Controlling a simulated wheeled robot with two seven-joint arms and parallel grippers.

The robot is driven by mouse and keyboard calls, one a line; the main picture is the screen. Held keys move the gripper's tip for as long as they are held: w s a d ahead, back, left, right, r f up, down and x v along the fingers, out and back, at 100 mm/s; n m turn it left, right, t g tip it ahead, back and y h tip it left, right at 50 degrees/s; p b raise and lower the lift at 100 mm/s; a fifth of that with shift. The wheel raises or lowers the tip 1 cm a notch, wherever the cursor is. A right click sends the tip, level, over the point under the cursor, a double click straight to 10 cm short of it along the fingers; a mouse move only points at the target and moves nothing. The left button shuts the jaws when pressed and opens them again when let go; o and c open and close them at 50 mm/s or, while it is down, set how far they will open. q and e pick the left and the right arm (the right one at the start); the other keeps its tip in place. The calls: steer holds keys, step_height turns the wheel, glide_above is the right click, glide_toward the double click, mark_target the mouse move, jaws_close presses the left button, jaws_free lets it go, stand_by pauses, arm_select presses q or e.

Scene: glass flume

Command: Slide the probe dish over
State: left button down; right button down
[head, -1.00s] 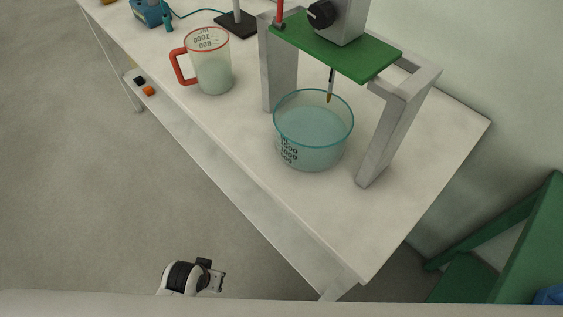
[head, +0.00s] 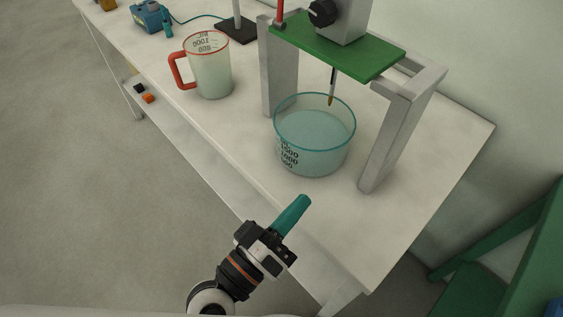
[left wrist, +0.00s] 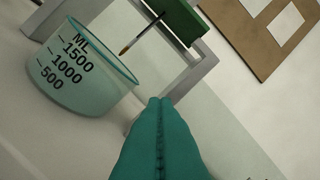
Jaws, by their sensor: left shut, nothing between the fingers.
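The probe dish (head: 312,150) is a clear round glass dish with a teal rim and volume marks, holding pale liquid. It stands on the bench under a green-topped frame, and a thin probe (head: 332,88) hangs over it, its tip at about the rim in the picture. In the left wrist view the dish (left wrist: 80,85) is at the upper left. My left gripper (head: 303,201) is in front of the dish, near the bench's front edge, apart from the dish. Its teal fingers (left wrist: 160,105) are shut together and empty. My right gripper is not in view.
The grey frame legs (head: 388,140) stand at both sides of the dish. A jug with a red handle (head: 212,70) stands to the left. The bench top (head: 375,235) is clear at the front right. A green stand (head: 500,250) is on the floor at right.

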arm_select(q)
steer(key=a+f+n+t+y, duration=0.1)
steer(key=a+f+n+y, duration=0.15)
steer(key=n+y, duration=0.45)
steer(key=a+f+n+t+y, duration=0.25)
steer(key=n+y, duration=0.35)
steer(key=n, duration=0.4)
steer(key=shift+g, duration=0.45)
steer(key=w, duration=0.4)
steer(key=w+d+p, duration=0.1)
steer(key=w, duration=0.6)
steer(key=shift+w+d+r+p, duration=0.2)
steer(key=shift+w+d+p, duration=0.1)
steer(key=shift+w+p, duration=0.1)
steer(key=shift+w+d, duration=0.3)
steer(key=shift+d, duration=0.1)
